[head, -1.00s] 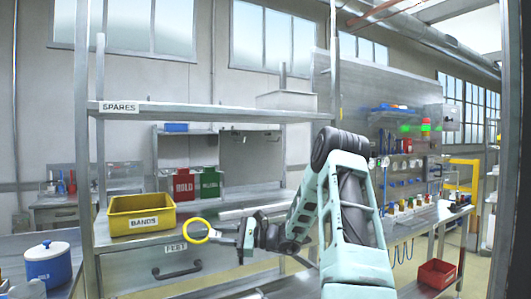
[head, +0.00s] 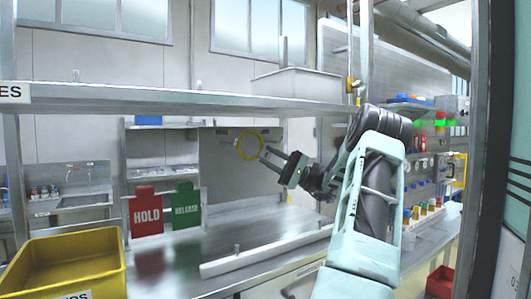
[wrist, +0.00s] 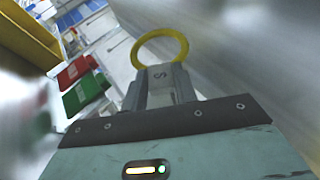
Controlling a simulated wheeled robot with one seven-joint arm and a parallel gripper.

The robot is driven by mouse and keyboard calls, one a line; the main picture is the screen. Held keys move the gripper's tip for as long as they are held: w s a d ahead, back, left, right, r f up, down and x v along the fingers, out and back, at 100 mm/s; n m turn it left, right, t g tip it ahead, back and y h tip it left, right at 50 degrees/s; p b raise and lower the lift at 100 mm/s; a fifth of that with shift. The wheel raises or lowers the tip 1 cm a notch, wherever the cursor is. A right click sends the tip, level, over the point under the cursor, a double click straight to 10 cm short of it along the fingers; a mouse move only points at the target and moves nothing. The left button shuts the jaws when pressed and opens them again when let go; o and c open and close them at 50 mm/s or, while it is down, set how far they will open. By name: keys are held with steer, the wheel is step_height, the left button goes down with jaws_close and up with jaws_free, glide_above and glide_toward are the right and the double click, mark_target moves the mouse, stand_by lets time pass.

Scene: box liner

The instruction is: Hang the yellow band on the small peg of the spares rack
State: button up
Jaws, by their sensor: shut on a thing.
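My gripper (head: 268,156) is shut on the yellow band (head: 240,151), a ring held upright at its fingertips. The band also shows in the wrist view (wrist: 137,48), beyond the fingers (wrist: 160,75). In the head view the band appears just below the rack's long metal shelf (head: 200,102), whose label is partly cut off at the left edge. A short peg (head: 76,75) and a smaller stub (head: 198,84) stand along the shelf. A taller post (head: 283,50) rises by a pale bin. I cannot tell which is the small peg. The band touches no peg.
The pale bin (head: 297,87) occupies the shelf's right part. A yellow bands bin (head: 65,262) stands at lower left. Red HOLD (head: 147,212) and green RELEASE (head: 187,206) signs stand behind. A pale bar (head: 265,252) lies on the bench. A metal upright (head: 367,60) stands right.

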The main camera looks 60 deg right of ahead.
steer(key=w+d+f+p, duration=0.2)
steer(key=w+d, duration=0.5)
steer(key=w, duration=0.5)
steer(key=shift+w+d, duration=0.2)
steer(key=shift+d, duration=0.05)
stand_by(1.4)
stand_by(0.3)
steer(key=o, duration=1.6)
steer(key=shift+s+f, duration=0.1)
